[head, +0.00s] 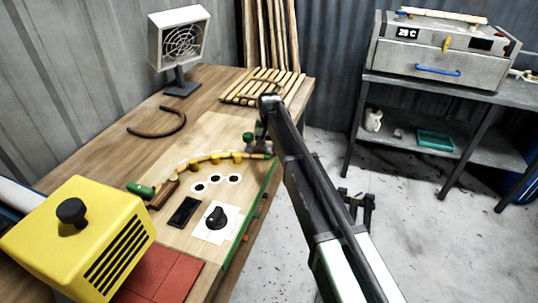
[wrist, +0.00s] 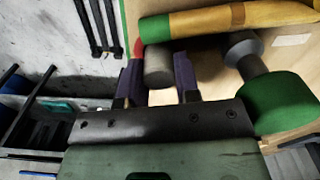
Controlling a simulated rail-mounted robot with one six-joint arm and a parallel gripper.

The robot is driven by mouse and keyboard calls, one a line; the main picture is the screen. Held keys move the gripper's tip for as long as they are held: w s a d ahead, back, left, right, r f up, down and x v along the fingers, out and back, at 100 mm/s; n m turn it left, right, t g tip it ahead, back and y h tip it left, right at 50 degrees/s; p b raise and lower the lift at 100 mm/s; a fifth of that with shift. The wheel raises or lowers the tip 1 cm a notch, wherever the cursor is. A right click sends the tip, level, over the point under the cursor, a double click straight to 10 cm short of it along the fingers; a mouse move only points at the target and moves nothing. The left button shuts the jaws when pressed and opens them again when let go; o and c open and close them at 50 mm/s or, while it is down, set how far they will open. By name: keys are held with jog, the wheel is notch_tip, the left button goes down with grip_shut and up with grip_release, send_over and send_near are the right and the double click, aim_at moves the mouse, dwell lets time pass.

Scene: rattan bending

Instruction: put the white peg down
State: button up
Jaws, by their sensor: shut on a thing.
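The white peg (wrist: 158,68) shows in the wrist view as a short, pale grey-looking cylinder between the two dark fingers of my gripper (wrist: 158,82). The fingers are shut on it. In the head view my gripper (head: 262,132) is at the table's right edge, by the end of the curved yellow form (head: 210,160); I cannot make out the peg there. Three white-ringed spots (head: 216,179) lie on the board in front of the form. In the wrist view I cannot tell whether the peg touches the board.
A green-topped knob (wrist: 280,103) on a grey shaft stands close beside my gripper, and a green-ended rod (wrist: 200,22) lies just beyond. The table (head: 215,76) also holds a yellow box (head: 65,235), a fan (head: 180,45), a black dial (head: 216,217) and a slatted rack (head: 262,87).

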aim_at(269, 144)
jog(key=shift+r, duration=0.15)
jog(key=shift+f, duration=0.3)
jog(key=o, duration=0.9)
jog(key=shift+r, duration=0.1)
notch_tip(269, 144, up, 13)
jog(key=p, duration=1.3)
jog(key=s+d, duration=1.1)
jog(key=s, duration=0.5)
jog(key=s+d, duration=1.2)
jog(key=s, duration=0.5)
jog(key=shift+s+f+b, duration=0.15)
jog(key=shift+f+b, duration=0.15)
jog(key=shift+f, duration=0.05)
